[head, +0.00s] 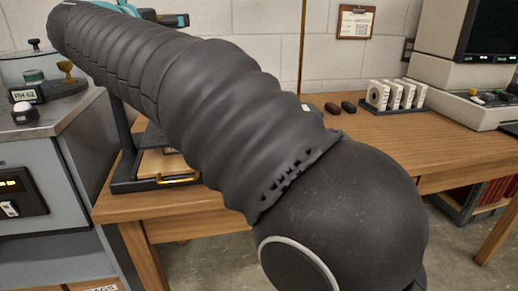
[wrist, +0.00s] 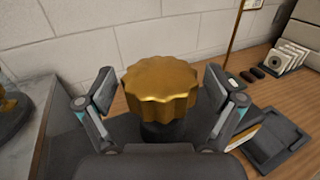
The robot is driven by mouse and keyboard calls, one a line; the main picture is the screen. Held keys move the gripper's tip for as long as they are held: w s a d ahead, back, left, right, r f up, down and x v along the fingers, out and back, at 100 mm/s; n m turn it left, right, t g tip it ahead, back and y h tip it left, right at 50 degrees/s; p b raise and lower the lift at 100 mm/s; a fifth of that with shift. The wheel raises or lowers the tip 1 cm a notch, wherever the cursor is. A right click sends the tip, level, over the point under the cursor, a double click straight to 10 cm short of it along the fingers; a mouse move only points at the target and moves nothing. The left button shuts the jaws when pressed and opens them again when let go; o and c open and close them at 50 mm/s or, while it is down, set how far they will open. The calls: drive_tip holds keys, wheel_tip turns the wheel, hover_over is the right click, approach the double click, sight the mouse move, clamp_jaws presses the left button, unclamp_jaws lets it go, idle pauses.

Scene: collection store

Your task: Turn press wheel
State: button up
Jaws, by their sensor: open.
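The press wheel (wrist: 160,88) is a gold, lobed knob on a dark stem, in the middle of the wrist view. My gripper (wrist: 158,92) is open, with one finger to the left of the wheel and one to the right. A gap shows between the wheel and each finger, so neither looks in contact. In the head view my arm hides the wheel and most of the press. The press's dark base (head: 130,186) shows on the wooden table, with a wooden board and a brass handle (head: 178,180).
A metal-topped cabinet (head: 45,125) with instruments stands at the left. On the table (head: 450,140) are two dark oblong items (head: 340,108), a rack of pale discs (head: 395,97) and a monitor unit (head: 465,60). A block wall is behind. The table's right front is clear.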

drive_tip(key=n+y+b, duration=0.1)
drive_tip(key=n+y, duration=0.2)
drive_tip(key=y, duration=0.2)
drive_tip(key=shift+d, duration=0.1)
drive_tip(key=shift+s+n+y+b, duration=0.3)
drive_tip(key=shift+s+y+b, duration=0.05)
drive_tip(key=shift+s+y, duration=0.05)
drive_tip(key=s+d+b, duration=0.2)
drive_tip(key=s, duration=1.1)
drive_tip(key=w+d+n+t+y+p, duration=0.15)
drive_tip(key=d+n+y, duration=0.5)
drive_tip(key=n, duration=0.85)
drive_tip(key=s+d+f+n+g, duration=0.1)
drive_tip(key=d+f+n+g, duration=0.1)
drive_tip(key=d+f+n, duration=0.2)
drive_tip(key=s+d+f+n+g+h, duration=0.1)
drive_tip(key=d+f+n+g, duration=0.2)
drive_tip(key=f, duration=0.6)
drive_tip(key=s+d+f+n+g+h+p, duration=0.1)
drive_tip(key=s+d+f+n+g, duration=0.1)
drive_tip(key=d+f+n, duration=0.2)
wheel_tip(320, 180, down, 3)
drive_tip(key=n, duration=0.3)
drive_tip(key=shift+d, duration=0.35)
drive_tip(key=shift+h, duration=0.25)
